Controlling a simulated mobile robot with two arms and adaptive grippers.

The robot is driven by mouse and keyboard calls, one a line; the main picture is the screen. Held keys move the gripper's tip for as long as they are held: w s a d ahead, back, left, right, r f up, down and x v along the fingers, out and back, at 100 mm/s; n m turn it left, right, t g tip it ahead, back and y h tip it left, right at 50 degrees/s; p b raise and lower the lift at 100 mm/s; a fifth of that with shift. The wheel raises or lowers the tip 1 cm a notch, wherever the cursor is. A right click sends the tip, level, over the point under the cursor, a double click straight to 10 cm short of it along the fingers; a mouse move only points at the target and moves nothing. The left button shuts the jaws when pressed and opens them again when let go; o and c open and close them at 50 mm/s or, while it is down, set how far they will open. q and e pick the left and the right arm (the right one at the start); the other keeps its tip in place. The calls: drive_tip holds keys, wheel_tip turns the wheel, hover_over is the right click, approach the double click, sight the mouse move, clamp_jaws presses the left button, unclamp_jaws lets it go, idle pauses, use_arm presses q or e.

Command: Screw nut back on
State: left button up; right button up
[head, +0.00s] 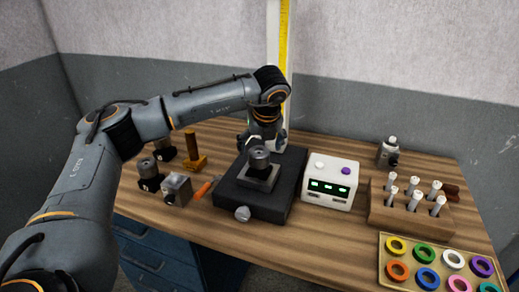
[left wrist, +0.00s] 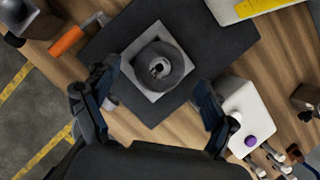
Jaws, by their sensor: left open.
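A dark grey round part with a central hole (head: 259,157), which looks like the nut, sits on a lighter square block (head: 262,178) on a black plate (head: 228,187). In the left wrist view the round part (left wrist: 173,77) shows from above, with a metal piece in its hole. I cannot tell whether it is threaded on. My left gripper (left wrist: 157,78) is open and empty. Its fingers are spread to either side of the block, apart from the round part. In the head view it hangs just behind the round part. My right gripper is not in view.
A silver knob (head: 242,213) is at the plate's front edge. A white box with green displays (head: 328,182) stands right of the plate. An orange handle (head: 205,188) and several small metal parts lie left. A peg block (head: 398,218) and coloured-ring tray (head: 411,263) are right.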

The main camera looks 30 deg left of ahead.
sight(259, 153)
use_arm(q)
drive_tip(key=shift+x, duration=1.05)
drive_tip(key=shift+w+a+f, duration=0.1)
drive_tip(key=shift+a+f, duration=0.1)
drive_tip(key=shift+f, duration=0.5)
drive_tip(key=shift+c, duration=0.8)
drive_tip(key=c, duration=1.2)
drive_tip(key=shift+f+m+t, duration=0.15)
drive_tip(key=shift+m+t, duration=0.15)
drive_tip(key=shift+m, duration=0.5)
drive_tip(key=shift+m+h+b, duration=0.4)
drive_tip(key=shift+m+b, duration=0.15)
drive_tip(key=shift+m, duration=0.15)
drive_tip(key=m+h, duration=0.1)
drive_tip(key=m, duration=0.1)
drive_tip(key=shift+m+t, duration=0.3)
drive_tip(key=shift+m, duration=0.1)
drive_tip(key=shift+r+m, duration=0.2)
drive_tip(key=shift+m, duration=0.2)
drive_tip(key=shift+f+m+h+b, duration=0.1)
drive_tip(key=shift+m+h+b, duration=0.2)
drive_tip(key=shift+m+h, duration=0.5)
drive_tip(key=shift+m, duration=0.9)
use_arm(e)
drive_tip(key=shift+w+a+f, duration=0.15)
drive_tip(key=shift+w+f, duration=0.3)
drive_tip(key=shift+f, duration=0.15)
